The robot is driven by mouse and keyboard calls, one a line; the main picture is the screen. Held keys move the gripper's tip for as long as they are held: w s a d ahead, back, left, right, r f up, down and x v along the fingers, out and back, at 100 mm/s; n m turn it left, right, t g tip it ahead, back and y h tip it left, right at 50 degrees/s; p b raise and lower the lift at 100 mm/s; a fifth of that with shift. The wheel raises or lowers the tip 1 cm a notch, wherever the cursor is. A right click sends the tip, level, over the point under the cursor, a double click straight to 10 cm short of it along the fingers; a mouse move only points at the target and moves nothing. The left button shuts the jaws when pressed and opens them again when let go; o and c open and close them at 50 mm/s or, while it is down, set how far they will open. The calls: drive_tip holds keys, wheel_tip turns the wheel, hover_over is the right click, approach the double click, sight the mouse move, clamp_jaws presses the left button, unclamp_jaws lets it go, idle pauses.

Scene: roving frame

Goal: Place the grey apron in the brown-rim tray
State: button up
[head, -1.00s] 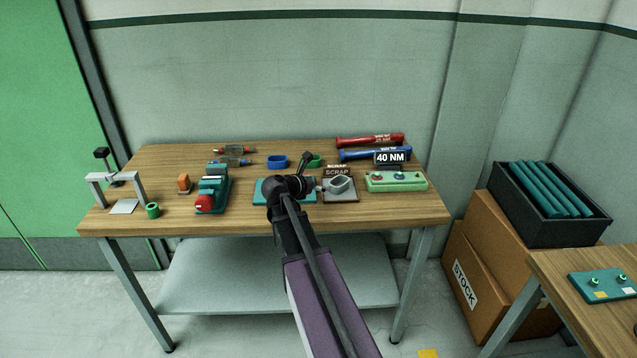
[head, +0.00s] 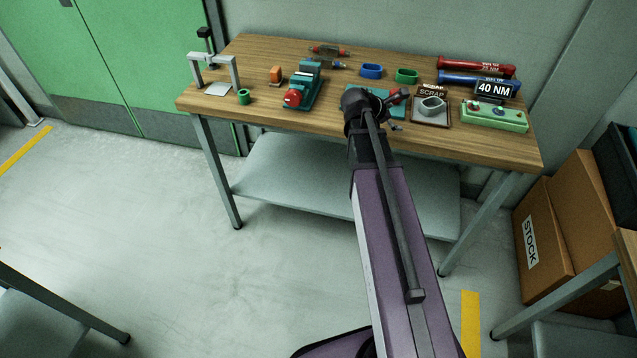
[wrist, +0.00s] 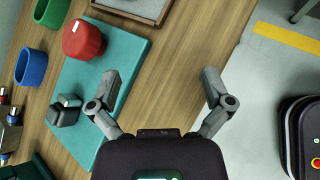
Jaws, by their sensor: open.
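No other grey apron shows. In the wrist view a corner of the tray (wrist: 152,16) shows at the top edge. My gripper (wrist: 160,77) is open and empty above the bench's front part, beside the teal mat (wrist: 122,82). In the head view my arm partly hides the gripper (head: 394,113) and mat.
Blue (head: 371,71) and green (head: 406,75) rings stand behind. A green button box (head: 494,115) is right of the tray. A vise (head: 304,87) stands left. Floor in front is clear.

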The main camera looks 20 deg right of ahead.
drive_tip(key=s+a+f+m+g+y, duration=0.1)
drive_tip(key=s+a+f+m+y, duration=0.1)
drive_tip(key=a, duration=0.7)
drive_tip(key=s+a+f+m+y, duration=0.3)
drive_tip(key=s+a+m+y, duration=0.2)
drive_tip(key=a+m, duration=0.3)
drive_tip(key=s+a+f+m+g+y, duration=0.1)
drive_tip(key=s+a+f+m+y, duration=0.2)
drive_tip(key=a, duration=0.7)
drive_tip(key=s+m, duration=0.2)
drive_tip(key=shift+s+a+m+g+y, duration=0.3)
drive_tip(key=shift+s+a+m, duration=0.05)
drive_tip(key=shift+m, duration=0.05)
